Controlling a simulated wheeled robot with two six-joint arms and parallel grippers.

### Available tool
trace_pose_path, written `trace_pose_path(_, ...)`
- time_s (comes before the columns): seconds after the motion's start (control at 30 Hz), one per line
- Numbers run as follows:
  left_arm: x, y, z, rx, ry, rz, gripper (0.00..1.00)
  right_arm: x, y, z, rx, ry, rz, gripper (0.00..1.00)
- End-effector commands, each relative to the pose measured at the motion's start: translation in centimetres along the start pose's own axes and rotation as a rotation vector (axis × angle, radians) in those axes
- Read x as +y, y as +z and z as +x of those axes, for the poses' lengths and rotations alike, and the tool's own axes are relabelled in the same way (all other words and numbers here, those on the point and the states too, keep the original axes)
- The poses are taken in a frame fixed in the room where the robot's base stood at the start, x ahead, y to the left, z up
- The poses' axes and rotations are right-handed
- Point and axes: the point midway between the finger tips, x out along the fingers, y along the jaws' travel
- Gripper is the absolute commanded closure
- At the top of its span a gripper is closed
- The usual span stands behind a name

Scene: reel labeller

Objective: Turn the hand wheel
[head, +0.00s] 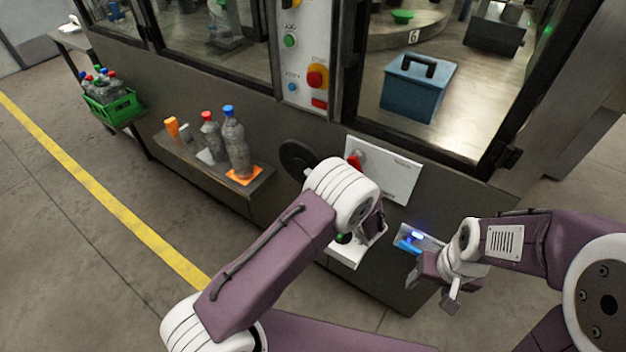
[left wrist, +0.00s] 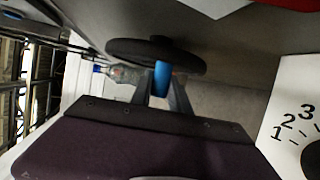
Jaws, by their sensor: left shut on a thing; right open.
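The hand wheel (head: 297,158) is a black disc on the machine's dark front panel, partly hidden by my left wrist in the head view. In the left wrist view the wheel (left wrist: 125,50) shows edge-on with a blue handle (left wrist: 162,77) sticking out. My left gripper (left wrist: 162,92) has its two fingers on either side of the blue handle and is shut on it. In the head view my left fingers are hidden behind the wrist. My right gripper (head: 440,285) is open and empty, low at the right, apart from the wheel.
A white panel with a red knob (head: 355,160) is right of the wheel. A shelf holds bottles (head: 234,142) and an orange pad (head: 244,175). A blue-lit part (head: 410,241) is near my right gripper. A green crate (head: 112,104) stands far left. Floor at left is clear.

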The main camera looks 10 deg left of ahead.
Motion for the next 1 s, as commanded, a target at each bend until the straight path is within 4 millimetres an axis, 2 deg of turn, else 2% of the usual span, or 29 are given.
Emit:
trace_pose_path(0.03, -0.3, -0.1, 0.0, 0.001, -0.006, 0.0, 1.0, 0.0, 0.0, 0.1, 0.0, 0.0, 0.0, 0.37)
trace_pose_path(0.07, -0.4, -0.1, 0.0, 0.001, -0.008, 0.001, 0.73, 0.0, 0.0, 0.1, 0.0, 0.0, 0.0, 0.37)
trace_pose_path(0.1, -0.5, -0.1, 0.0, 0.001, -0.009, 0.002, 0.62, 0.0, 0.0, 0.1, 0.0, 0.0, 0.0, 0.37)
trace_pose_path(0.13, -0.5, -0.1, 0.0, 0.001, -0.01, 0.002, 0.57, 0.0, 0.0, 0.1, 0.0, 0.0, 0.0, 0.37)
trace_pose_path(0.8, -0.7, -0.2, -0.1, 0.001, -0.014, 0.006, 0.57, 0.0, 0.0, 0.1, 0.0, 0.0, 0.0, 0.37)
trace_pose_path(0.87, -0.7, -0.1, -0.6, -0.001, -0.014, 0.006, 0.57, 0.0, 0.0, 0.0, 0.0, 0.0, 0.0, 0.37)
trace_pose_path(1.0, -0.5, 0.0, -3.4, -0.005, -0.014, 0.006, 0.57, 0.0, -0.1, -0.4, 0.0, 0.0, 0.0, 0.37)
